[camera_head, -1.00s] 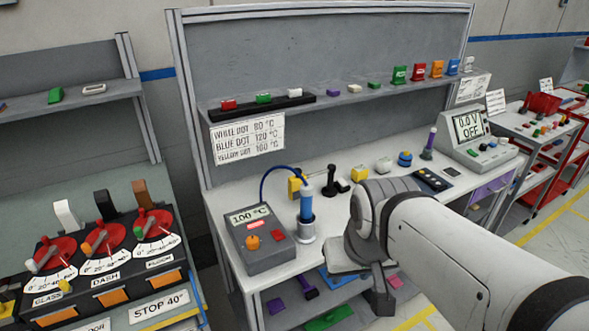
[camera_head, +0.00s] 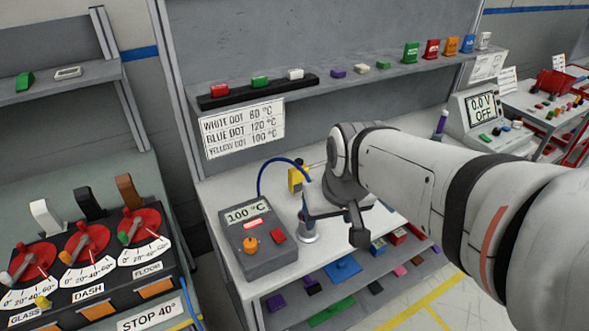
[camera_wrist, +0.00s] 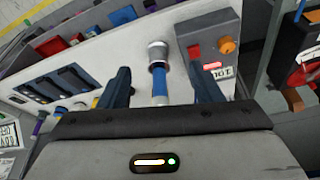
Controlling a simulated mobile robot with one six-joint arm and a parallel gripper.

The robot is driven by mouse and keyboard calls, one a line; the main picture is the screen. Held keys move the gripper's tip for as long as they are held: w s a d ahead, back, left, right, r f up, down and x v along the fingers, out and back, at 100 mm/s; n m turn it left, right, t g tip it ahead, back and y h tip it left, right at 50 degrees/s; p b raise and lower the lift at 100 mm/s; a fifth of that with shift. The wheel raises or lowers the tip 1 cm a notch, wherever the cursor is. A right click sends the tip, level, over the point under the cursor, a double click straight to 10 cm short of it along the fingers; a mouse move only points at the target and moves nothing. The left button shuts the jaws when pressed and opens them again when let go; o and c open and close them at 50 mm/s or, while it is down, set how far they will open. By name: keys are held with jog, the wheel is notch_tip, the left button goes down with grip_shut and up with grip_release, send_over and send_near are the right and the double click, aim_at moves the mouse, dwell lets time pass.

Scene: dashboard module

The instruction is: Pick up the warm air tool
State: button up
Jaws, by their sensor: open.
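The warm air tool is a blue cylinder (camera_wrist: 160,88) in the wrist view, seated in a silver holder (camera_wrist: 157,52). In the head view the holder (camera_head: 309,233) stands right of the grey control box (camera_head: 257,240), which reads 100 °C. A blue hose (camera_head: 271,164) arches from behind the box to the tool; the tool's body is mostly hidden by my gripper there. My gripper (camera_head: 335,214) is open at the tool. In the wrist view its two dark fingers (camera_wrist: 162,82) appear on either side of the blue cylinder, with gaps. I cannot tell how deep the tool lies between them.
A yellow block (camera_head: 297,180) stands on the bench close behind the tool. A shelf (camera_head: 385,75) with small coloured items runs above the bench. A lower shelf (camera_head: 395,280) holds several parts. A lever panel (camera_head: 88,265) is at left. My arm hides much of the bench's right side.

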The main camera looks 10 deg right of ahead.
jog(key=w+f+n+b, duration=0.1)
jog(key=w+f, duration=0.3)
jog(key=w, duration=1.1)
jog(key=shift+t, duration=0.4)
jog(key=p+x, duration=0.1)
jog(key=x, duration=0.6)
jog(key=shift+f, duration=0.3)
jog(key=shift+s+d, duration=0.1)
jog(key=shift+c, duration=0.6)
jog(key=shift+y, duration=0.3)
jog(key=c, duration=1)
jog(key=shift+o, duration=0.2)
jog(key=shift+r, duration=0.1)
notch_tip(320, 180, up, 11)
jog(key=shift+f, duration=0.1)
notch_tip(320, 180, up, 8)
jog(key=p, duration=0.5)
jog(key=shift+f, duration=0.2)
